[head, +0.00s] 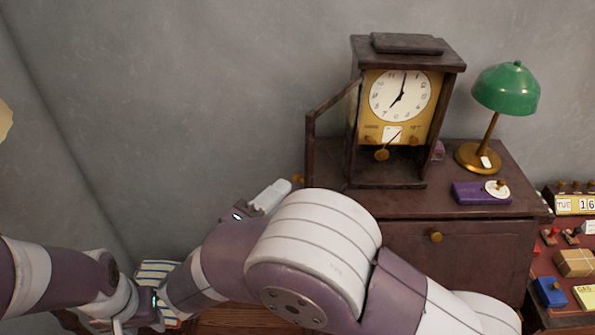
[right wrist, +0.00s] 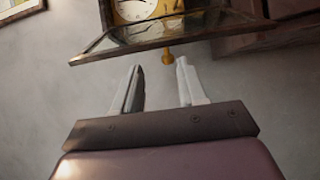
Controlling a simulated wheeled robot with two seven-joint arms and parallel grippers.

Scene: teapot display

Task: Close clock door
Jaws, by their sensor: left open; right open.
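The dark wooden clock (head: 404,105) stands on a cabinet in the head view, with a white dial and a brass pendulum. Its framed glass door (head: 311,140) stands open, swung out to the left. A small brass knob (head: 298,180) is on the door. My right gripper (head: 278,190) is just below and left of the door. In the right wrist view it (right wrist: 158,75) is open and empty, with the knob (right wrist: 168,55) just beyond the fingertips and the door (right wrist: 160,35) above. My left gripper (head: 145,315) is low at the left, its fingers hard to make out.
The dark cabinet (head: 470,250) carries a green lamp (head: 506,90) and a purple box (head: 470,194) right of the clock. A lower surface at the right holds a calendar (head: 577,204) and small boxes. My right arm crosses in front of the cabinet. The grey wall left of the door is bare.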

